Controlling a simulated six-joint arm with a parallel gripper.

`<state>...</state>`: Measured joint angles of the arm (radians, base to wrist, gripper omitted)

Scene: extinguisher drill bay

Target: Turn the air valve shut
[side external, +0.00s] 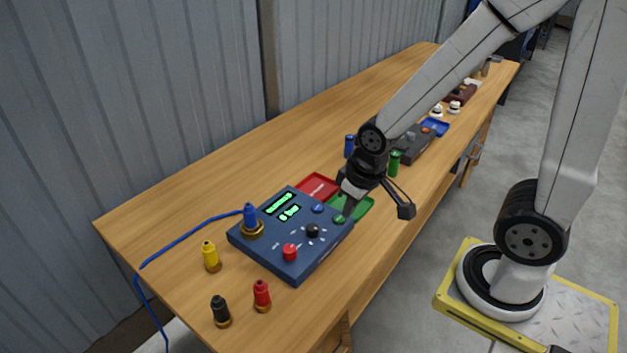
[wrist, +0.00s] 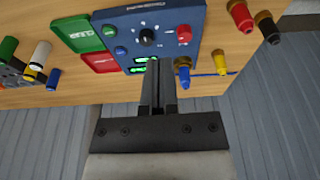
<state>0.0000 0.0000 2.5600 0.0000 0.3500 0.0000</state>
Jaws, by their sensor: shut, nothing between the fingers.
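A blue control box (side external: 290,255) lies on the bench with two lit green displays, a black knob (side external: 313,230), a red knob (side external: 290,251) and small buttons. A blue fitting with a brass collar (side external: 251,220) stands at its left corner, by the blue hose. No readable label shows which one is the air valve. My gripper (side external: 348,209) is shut and empty, above the box's right end near a green button (side external: 339,219). In the wrist view its fingers (wrist: 156,62) overlap the displays, below the black knob (wrist: 147,37) and left of the blue fitting (wrist: 183,76).
Yellow (side external: 210,256), red (side external: 262,296) and black (side external: 220,311) fittings stand at the near bench end. A red tray (side external: 318,185) and a green tray (side external: 363,207) lie behind the box. A blue hose (side external: 190,235) runs off the left edge.

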